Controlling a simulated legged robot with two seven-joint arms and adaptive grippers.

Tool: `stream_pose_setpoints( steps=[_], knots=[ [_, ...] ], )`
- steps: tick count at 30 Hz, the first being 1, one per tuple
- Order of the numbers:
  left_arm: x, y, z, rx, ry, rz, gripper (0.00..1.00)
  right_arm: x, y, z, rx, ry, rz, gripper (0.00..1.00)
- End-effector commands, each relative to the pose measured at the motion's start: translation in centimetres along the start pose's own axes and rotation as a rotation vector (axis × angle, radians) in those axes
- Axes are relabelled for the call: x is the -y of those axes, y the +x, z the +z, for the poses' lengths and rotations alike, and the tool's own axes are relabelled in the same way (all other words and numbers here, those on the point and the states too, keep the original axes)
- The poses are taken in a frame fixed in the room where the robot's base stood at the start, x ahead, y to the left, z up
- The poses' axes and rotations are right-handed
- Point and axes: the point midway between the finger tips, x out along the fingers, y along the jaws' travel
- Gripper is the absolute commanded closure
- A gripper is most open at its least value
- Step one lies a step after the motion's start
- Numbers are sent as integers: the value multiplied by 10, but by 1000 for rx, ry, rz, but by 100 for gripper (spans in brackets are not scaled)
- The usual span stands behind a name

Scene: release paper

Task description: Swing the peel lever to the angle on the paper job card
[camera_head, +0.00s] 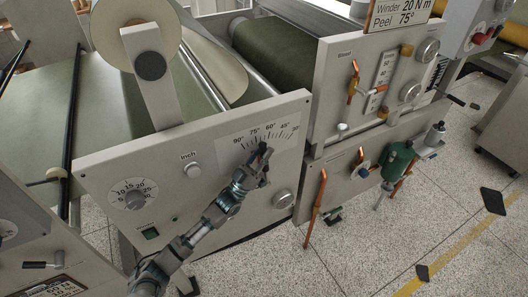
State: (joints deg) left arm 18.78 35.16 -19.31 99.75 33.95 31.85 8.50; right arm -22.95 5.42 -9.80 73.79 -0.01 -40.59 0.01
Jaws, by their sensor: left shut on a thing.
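The job card (398,14) at the top right reads "Winder 20 N m" and "Peel 75°". My left gripper (256,166) is just below the scale, shut on the peel lever (263,149). The lever's dark upper end shows beneath the marks near 60°; the exact angle cannot be read. The gripper hides the lever's lower part and pivot. My right gripper is not in view.
Orange-handled levers (318,205) stand on the neighbouring panel. Speckled floor lies in front.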

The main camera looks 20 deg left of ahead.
Motion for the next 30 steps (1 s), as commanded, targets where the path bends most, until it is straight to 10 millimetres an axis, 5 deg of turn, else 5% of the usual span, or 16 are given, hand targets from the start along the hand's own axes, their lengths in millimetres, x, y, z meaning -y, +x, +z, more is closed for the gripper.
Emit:
stream_pose_setpoints(
  steps=[1,3,14,30],
  knots=[
    [-1,-4,7,16,-3,-2,68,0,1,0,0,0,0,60],
    [-1,-4,6,14,-2,-2,51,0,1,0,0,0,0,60],
    [0,-5,2,7,-1,-1,50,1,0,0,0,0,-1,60],
    [1,-107,4,12,-3,-3,50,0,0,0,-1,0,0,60]
  ],
)
